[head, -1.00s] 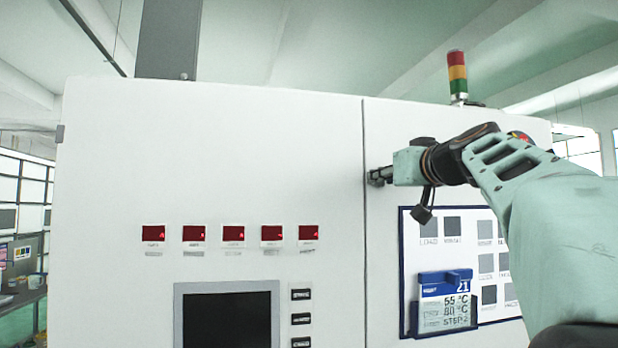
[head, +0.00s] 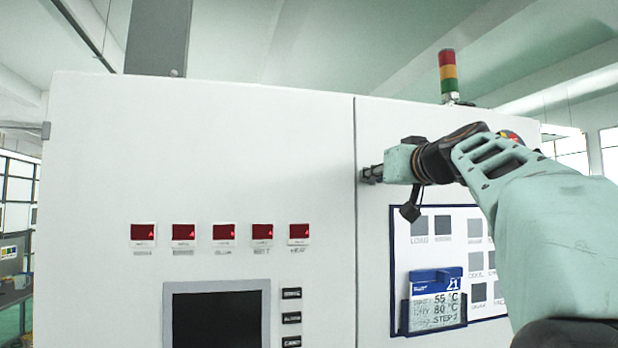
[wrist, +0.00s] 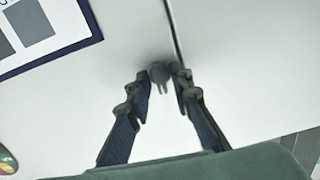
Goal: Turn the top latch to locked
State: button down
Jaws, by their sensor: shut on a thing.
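The top latch (wrist: 159,74) is a small dark grey piece beside the seam of the white cabinet door. In the wrist view it sits between the tips of my gripper (wrist: 160,84), which is shut on it. In the head view my gripper (head: 372,174) reaches the door from the right, just right of the vertical seam. There the fingers and my wrist mostly hide the latch, so its exact angle is hard to tell.
The white cabinet (head: 260,130) fills the view. A blue-framed board (head: 398,250) and a blue card holder (head: 436,300) are on the right door below my arm. Red displays (head: 223,232) and a dark screen (head: 215,320) are on the left. A signal tower (head: 448,72) stands on top.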

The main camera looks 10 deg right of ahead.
jog(key=m, duration=1.1)
jog(key=shift+m, duration=0.3)
dwell(0.3)
jog(key=c, duration=2.1)
grip_release()
